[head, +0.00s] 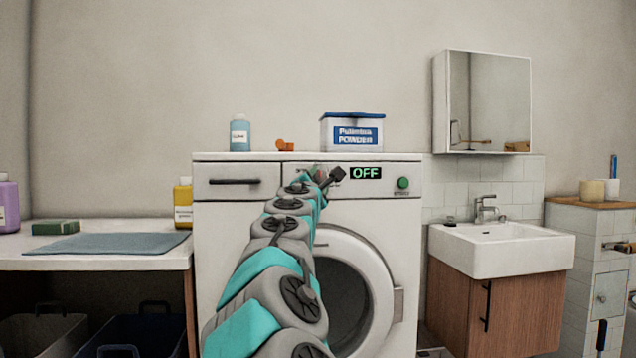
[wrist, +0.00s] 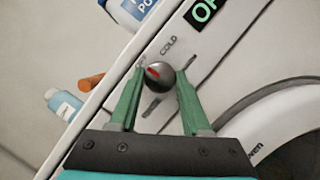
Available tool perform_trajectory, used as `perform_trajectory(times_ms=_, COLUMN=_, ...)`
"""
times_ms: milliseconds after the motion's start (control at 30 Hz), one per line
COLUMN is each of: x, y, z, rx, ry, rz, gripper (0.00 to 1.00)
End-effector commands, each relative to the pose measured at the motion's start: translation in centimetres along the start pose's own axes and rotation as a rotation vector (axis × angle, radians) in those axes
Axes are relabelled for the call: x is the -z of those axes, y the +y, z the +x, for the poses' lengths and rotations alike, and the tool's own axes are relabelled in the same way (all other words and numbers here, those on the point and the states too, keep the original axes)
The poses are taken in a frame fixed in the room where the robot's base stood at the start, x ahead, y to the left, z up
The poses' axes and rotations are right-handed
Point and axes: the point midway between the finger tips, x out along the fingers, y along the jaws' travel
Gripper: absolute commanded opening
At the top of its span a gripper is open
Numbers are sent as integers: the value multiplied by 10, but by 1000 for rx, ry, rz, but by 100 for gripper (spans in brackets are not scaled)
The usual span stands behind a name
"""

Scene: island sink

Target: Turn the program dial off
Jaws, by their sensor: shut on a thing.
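The program dial (wrist: 158,77) is a dark round knob with a red mark on the washing machine's panel. In the wrist view the mark lies toward the dial's upper left, and the word COLD is printed above it. Another label there is partly hidden by a finger. My gripper (wrist: 161,69) has its two green fingers on either side of the dial and is shut on it. In the head view my arm reaches up to the panel and mostly hides the dial. The display (head: 366,173) reads OFF in green; part of it also shows in the wrist view (wrist: 205,9).
A powder box (head: 352,132), an orange item (head: 285,145) and a blue bottle (head: 240,133) stand on the machine (head: 220,260). A green button (head: 403,183) is right of the display. A counter is at left, a sink (head: 502,246) at right.

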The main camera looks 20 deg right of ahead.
Motion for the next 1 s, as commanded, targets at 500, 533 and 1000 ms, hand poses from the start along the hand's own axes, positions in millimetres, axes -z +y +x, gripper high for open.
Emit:
perform_trajectory(times_ms=500, x=0, y=-1, z=0, rx=1, ry=-1, rz=-1, gripper=78)
perform_trajectory(times_ms=533, x=0, y=0, z=0, rx=1, ry=0, rz=-1, gripper=78)
perform_trajectory(times_ms=1000, x=1, y=1, z=-10, rx=-1, ry=0, rz=-1, gripper=78)
